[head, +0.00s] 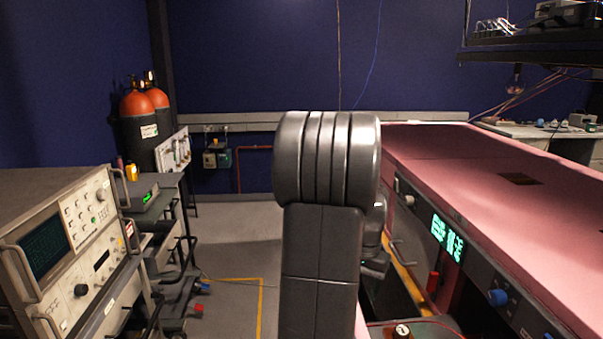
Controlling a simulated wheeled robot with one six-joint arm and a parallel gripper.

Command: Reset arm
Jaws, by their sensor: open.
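My arm stands upright in the middle of the head view, its dark grey rounded joint and link (322,240) facing me. A smaller dark part of it shows behind the right side of the link. My gripper's fingers do not show; the arm may be hiding them. No object is seen held.
A bench with a pink top (470,170) runs along the right, close to my arm. An instrument rack (70,250) stands at the left, with orange-topped gas cylinders (140,115) behind it. Grey floor (235,240) lies open between rack and arm.

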